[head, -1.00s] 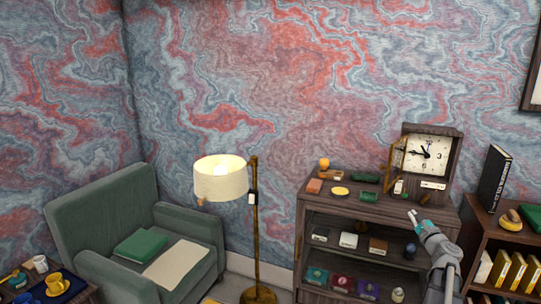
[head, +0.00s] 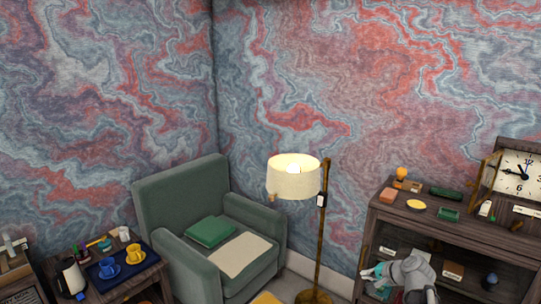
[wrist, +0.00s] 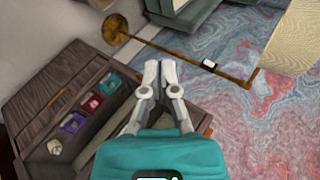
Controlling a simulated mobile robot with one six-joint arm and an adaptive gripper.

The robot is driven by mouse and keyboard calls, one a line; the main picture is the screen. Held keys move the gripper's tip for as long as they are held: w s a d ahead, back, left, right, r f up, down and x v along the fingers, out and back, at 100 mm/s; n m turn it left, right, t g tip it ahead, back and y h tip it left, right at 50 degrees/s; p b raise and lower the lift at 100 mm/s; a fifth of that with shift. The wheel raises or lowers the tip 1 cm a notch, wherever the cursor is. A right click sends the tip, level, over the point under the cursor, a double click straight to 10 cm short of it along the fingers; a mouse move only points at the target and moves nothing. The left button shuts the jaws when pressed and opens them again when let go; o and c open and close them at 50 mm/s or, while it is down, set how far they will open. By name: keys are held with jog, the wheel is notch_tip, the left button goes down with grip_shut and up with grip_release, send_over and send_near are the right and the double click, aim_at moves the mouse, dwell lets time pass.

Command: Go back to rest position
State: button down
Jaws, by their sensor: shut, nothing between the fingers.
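My gripper (head: 367,273) is in front of the dark wooden cabinet (head: 440,231) at the lower right of the head view, left of its middle. My gripper hides part of the cabinet's shelves in the head view.
A brass floor lamp (head: 322,240) stands left of the cabinet. A green armchair (head: 181,190) holds a green cushion (head: 210,232) and a cream cloth (head: 241,255). A clock (head: 519,173) and small items stand on the cabinet top.

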jog(key=s+a+f+n+g+h, duration=0.3)
jog(key=s+a+n+g, duration=0.1)
jog(key=s+a+n, duration=0.1)
jog(key=s+a+f+n+g+h, duration=0.2)
jog(key=s+a+f+n+g, duration=0.1)
jog(key=s+a, duration=0.5)
jog(key=n+g, duration=0.1)
jog(key=n, duration=0.1)
jog(key=shift+s+a+f+n+h, duration=0.25)
jog(key=shift+a+f+n+h, duration=0.05)
jog(key=shift+a+h, duration=0.1)
